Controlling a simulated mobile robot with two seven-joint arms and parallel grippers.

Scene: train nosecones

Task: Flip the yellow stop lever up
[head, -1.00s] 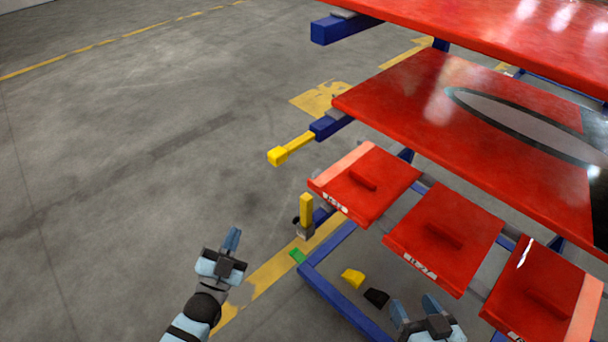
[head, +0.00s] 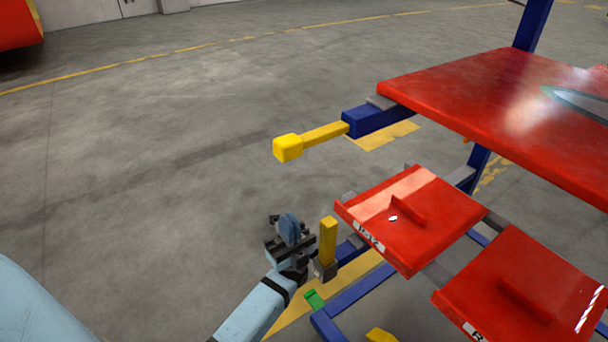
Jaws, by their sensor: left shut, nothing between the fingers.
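A yellow stop lever (head: 318,135) with a blocky end sticks out level to the left from a blue rack arm (head: 375,119). A second, lower yellow lever (head: 328,241) stands upright in a grey bracket (head: 325,270) on the rack's lower blue frame. My left gripper (head: 288,226) is shut and empty, just left of the upright lever and below the level one. I cannot tell whether it touches the upright lever. My right gripper is out of view.
A large red panel (head: 480,105) lies on the upper rack arms. A green block (head: 314,299) is at the frame's corner. The floor to the left is clear.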

